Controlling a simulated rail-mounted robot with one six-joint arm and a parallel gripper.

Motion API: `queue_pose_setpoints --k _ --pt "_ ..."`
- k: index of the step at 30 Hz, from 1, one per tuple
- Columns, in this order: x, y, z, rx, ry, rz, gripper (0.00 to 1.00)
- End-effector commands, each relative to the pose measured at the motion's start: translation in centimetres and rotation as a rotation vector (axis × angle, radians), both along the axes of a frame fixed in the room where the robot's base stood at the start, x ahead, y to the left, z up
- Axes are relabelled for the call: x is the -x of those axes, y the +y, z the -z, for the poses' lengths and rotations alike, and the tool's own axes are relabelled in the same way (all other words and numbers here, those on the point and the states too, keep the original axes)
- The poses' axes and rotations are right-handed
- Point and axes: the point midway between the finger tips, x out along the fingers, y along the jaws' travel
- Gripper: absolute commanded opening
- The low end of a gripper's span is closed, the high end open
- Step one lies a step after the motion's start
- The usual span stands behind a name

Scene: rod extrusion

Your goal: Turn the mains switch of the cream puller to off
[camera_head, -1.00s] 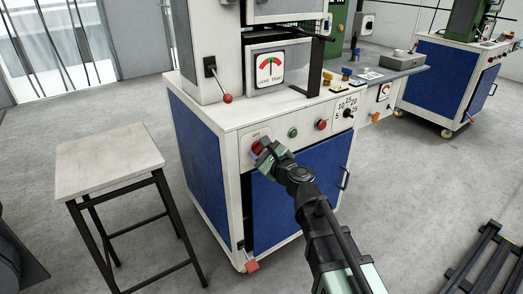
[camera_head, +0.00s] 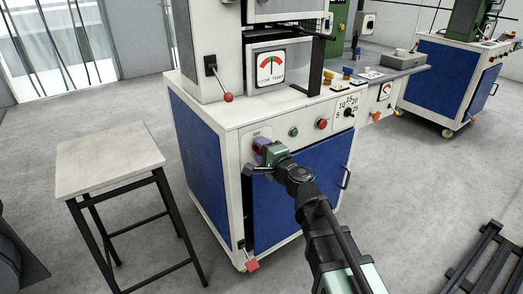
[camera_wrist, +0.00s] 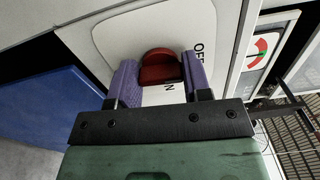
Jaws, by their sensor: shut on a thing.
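The cream puller (camera_head: 232,150) is a cream cabinet with blue panels. Its mains switch is a red knob (camera_wrist: 160,68) on a pale plate at the left of the front panel. In the wrist view the knob sits between the two purple fingers of my gripper (camera_wrist: 160,76). My gripper is shut on it, with a finger at either side. The lettering OFF (camera_wrist: 197,52) shows by the right finger, and part of ON shows below the knob. In the head view my gripper (camera_head: 264,149) covers most of the knob.
A green button (camera_head: 293,132), a red button (camera_head: 321,124) and a black dial (camera_head: 348,113) lie right of the switch. A red-balled lever (camera_head: 228,98) is above. A stool (camera_head: 108,158) stands at left, with bare floor around it.

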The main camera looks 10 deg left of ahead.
Motion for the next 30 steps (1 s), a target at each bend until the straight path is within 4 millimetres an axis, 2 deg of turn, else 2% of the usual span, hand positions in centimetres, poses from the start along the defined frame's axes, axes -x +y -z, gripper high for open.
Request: queue_pose_setpoints --k 21,22,27,30 --pt "0.08 -0.04 0.07 0.068 -0.060 0.000 0.21" --pt "0.08 -0.04 0.07 0.068 -0.060 0.000 0.46" --pt "0.05 -0.03 0.06 0.066 -0.060 0.000 0.70" --pt "0.04 -0.02 0.05 0.066 -0.060 0.000 0.70"
